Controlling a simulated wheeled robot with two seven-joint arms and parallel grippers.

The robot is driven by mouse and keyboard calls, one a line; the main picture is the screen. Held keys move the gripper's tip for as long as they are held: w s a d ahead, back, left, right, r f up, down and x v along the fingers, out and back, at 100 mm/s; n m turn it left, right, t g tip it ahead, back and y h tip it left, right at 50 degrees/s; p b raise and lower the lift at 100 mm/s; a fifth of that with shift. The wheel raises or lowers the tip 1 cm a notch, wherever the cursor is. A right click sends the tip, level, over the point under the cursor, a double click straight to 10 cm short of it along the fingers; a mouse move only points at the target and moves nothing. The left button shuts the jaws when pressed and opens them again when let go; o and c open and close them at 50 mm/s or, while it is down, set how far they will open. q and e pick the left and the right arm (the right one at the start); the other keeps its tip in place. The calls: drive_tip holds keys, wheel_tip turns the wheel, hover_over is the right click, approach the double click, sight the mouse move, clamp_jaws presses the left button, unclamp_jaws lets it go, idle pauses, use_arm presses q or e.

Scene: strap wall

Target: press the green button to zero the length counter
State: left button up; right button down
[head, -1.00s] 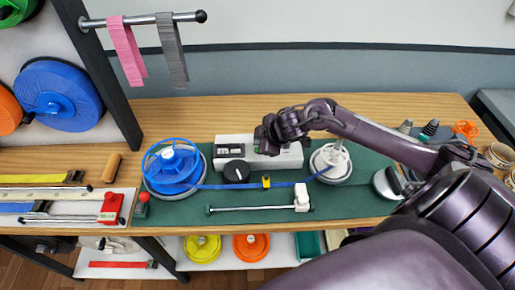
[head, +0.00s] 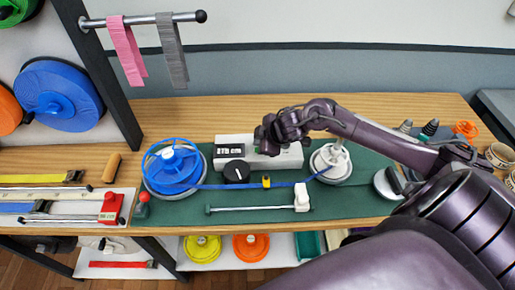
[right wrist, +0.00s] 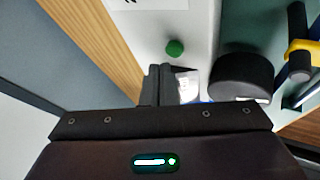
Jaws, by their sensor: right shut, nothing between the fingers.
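The white counter box (head: 290,157) stands on the green mat, with a dark display (head: 229,151) and a black knob (head: 236,171). Its green button (right wrist: 175,48) shows round and uncovered in the right wrist view, just beyond my fingertips; in the head view my gripper hides it or it cannot be made out. My right gripper (head: 262,142) is over the box, right of the display. In the right wrist view its fingers (right wrist: 160,68) are shut and empty, apart from the button in the picture. My left gripper is not in view.
A blue strap reel (head: 172,168) is left of the box and a pale reel (head: 331,165) right of it, with a blue strap (head: 225,187) between them. A metal rod with a white block (head: 302,197) lies in front. My right arm covers the right side.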

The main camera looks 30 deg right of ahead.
drive_tip(key=shift+f, duration=0.45)
drive_tip(key=shift+f+b, duration=0.4)
drive_tip(key=shift+f, duration=0.15)
idle(0.5)
drive_tip(key=shift+r, duration=0.1)
drive_tip(key=shift+r+p, duration=0.9)
drive_tip(key=shift+p, duration=0.2)
wheel_tip(320, 180, up, 5)
drive_tip(key=p, duration=0.5)
drive_tip(key=shift+r, duration=0.1)
drive_tip(key=shift+f, duration=0.2)
idle(0.4)
